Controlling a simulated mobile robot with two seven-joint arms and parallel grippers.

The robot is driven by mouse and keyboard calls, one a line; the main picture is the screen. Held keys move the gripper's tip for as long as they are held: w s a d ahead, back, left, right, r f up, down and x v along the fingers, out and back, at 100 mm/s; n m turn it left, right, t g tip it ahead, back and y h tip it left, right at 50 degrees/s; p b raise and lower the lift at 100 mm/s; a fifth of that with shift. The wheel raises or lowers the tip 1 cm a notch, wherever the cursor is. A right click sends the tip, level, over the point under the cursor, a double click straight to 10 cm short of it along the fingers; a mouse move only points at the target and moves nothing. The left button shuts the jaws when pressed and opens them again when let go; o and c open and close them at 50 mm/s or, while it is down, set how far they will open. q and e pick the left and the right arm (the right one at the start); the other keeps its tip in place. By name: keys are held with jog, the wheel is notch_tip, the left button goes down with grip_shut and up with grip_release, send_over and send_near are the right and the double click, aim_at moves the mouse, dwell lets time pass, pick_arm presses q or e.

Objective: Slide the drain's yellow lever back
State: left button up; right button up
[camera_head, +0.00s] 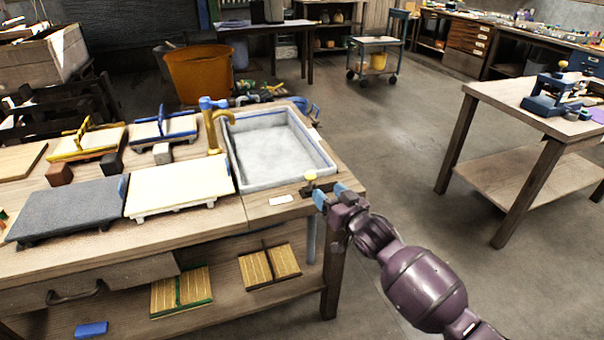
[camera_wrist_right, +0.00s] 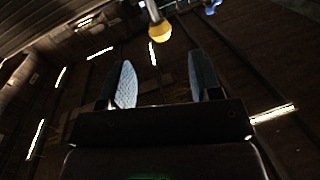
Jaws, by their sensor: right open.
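The drain's lever has a yellow knob (camera_head: 310,177) and stands at the front right corner of the grey sink (camera_head: 238,172), on the wooden bench. My right gripper (camera_head: 328,194), with blue fingertips, is open just to the front right of the knob. In the right wrist view, the yellow knob (camera_wrist_right: 160,32) on its pale stem shows beyond the two fingertips (camera_wrist_right: 162,72), roughly in line with the gap between them. Nothing is between the fingers. The lever's base is partly hidden by my gripper. My left gripper is not in view.
A brass tap (camera_head: 213,128) with a blue handle stands at the sink's left edge. A white label (camera_head: 281,200) lies in front of the sink. Moulds and a cream slab (camera_head: 178,186) fill the bench's left. Open floor lies right of the bench.

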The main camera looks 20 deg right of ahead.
aim_at(307, 172)
jog(key=shift+m, duration=0.3)
jog(key=b+x, duration=0.2)
jog(key=x, duration=0.7)
jog(key=shift+w, duration=0.25)
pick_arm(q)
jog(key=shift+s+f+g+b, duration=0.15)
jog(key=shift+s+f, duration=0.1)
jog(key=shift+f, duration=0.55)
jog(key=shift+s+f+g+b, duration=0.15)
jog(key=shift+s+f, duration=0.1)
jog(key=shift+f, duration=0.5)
pick_arm(e)
jog(key=shift+w+a+r, duration=0.1)
jog(key=shift+w+a, duration=0.1)
jog(key=shift+w, duration=0.4)
